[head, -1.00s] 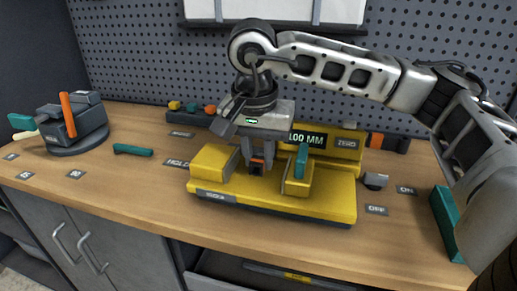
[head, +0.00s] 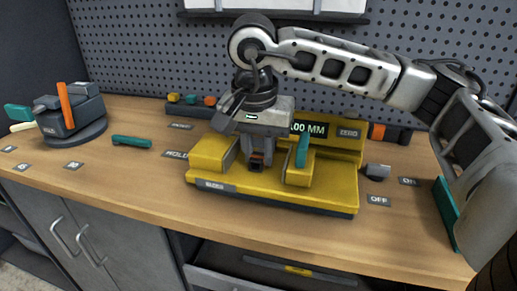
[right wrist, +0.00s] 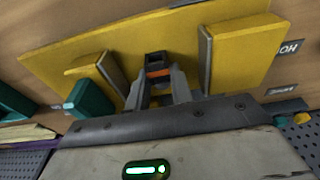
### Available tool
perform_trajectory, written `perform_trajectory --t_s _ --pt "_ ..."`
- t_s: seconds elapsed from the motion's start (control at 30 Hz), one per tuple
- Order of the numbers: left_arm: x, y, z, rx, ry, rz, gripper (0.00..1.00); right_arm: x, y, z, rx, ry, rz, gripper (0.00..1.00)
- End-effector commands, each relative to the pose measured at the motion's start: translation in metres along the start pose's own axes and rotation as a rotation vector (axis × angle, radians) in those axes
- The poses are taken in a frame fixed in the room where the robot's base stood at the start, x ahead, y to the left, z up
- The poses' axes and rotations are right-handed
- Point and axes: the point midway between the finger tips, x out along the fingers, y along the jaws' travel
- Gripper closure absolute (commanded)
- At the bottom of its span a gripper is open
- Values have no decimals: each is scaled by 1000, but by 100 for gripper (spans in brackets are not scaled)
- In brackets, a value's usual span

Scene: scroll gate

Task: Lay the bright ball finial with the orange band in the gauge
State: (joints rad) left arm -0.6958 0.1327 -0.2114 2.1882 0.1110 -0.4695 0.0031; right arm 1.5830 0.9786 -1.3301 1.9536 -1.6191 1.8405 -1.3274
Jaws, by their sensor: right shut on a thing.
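The yellow gauge (head: 335,198) stands on the bench with two raised yellow jaws and a display at its back. My right gripper (head: 256,161) points down between the two jaws. It is shut on the finial (head: 257,167), which shows as a small dark piece with an orange band. In the right wrist view the finial (right wrist: 157,66) sits between the fingertips (right wrist: 160,84), between the gauge jaws and apart from both. Its ball end cannot be made out, and I cannot tell whether it touches the gauge bed. My left gripper is out of view.
A teal lever (head: 302,151) rises on the gauge's right jaw. A dark turntable fixture (head: 72,125) with an orange handle stands at left, and a teal-handled tool (head: 132,142) lies nearby. A rack (head: 180,112) is behind. A grey switch (head: 377,172) and teal block (head: 446,207) are at right.

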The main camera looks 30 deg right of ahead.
Motion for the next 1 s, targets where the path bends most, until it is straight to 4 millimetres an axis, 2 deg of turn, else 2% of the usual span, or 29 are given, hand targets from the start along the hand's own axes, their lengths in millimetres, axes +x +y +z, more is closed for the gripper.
perform_trajectory --t_s 0.17,0.2,0.27,0.63,0.77,1.0 --pt "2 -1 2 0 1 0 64 3 0 0 0 1 -1 100" --pt "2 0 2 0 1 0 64 2 0 0 0 1 -1 66" --pt "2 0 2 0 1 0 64 2 0 0 0 1 -1 52" --pt "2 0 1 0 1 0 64 3 0 0 0 0 1 52" --pt "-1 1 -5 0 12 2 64 -17 -1 0 0 2 -3 52" --pt "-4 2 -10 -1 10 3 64 -77 -1 0 -1 4 -5 52"
